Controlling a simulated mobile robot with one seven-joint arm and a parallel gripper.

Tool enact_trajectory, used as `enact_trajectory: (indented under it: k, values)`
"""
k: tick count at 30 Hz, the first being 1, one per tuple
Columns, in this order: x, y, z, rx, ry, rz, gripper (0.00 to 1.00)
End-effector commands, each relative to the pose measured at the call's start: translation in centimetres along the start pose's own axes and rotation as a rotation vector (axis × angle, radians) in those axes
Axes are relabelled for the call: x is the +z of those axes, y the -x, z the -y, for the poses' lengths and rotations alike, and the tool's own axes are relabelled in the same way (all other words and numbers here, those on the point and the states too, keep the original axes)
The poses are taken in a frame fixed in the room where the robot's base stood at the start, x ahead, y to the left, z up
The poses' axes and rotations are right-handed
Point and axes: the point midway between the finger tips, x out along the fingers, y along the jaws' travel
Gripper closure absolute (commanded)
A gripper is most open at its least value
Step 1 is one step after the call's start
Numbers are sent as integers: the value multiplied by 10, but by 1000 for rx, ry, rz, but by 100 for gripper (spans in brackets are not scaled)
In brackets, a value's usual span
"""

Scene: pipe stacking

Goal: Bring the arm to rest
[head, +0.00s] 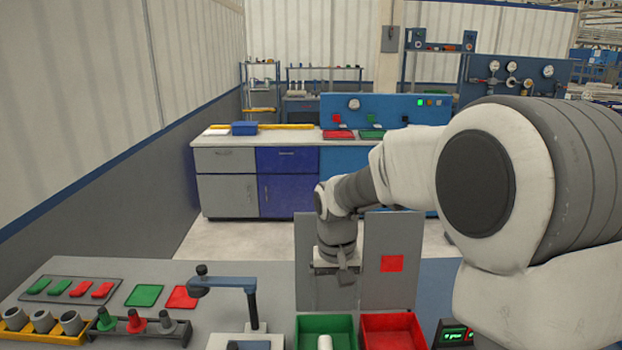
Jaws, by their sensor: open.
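My arm reaches in from the right side of the head view, across the workbench (225,280). My gripper (345,278) hangs at its end, pointing down in front of an upright grey panel (318,240). It is open, small in the picture, and I see nothing held in it. A white pipe-like piece (325,342) stands in the green bin (312,324) below the gripper, cut off by the lower frame edge. A red bin (395,326) stands beside the green one.
A blue-armed fixture (228,283) stands left of the bins. A display box (455,334) is right of the red bin.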

Motion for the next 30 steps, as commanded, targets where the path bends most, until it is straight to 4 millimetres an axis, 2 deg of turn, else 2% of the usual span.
enact_trajectory:
  k: [1, 6, 15, 22, 30]
  values:
    - [7, 15, -7, 2, -2, -26, 17]
    - [36, 53, -28, 7, -2, -97, 17]
    - [96, 100, -57, 6, -7, -217, 17]
    - [144, 120, -75, -2, -13, -312, 17]
    - [193, 125, -87, -18, -15, -409, 17]
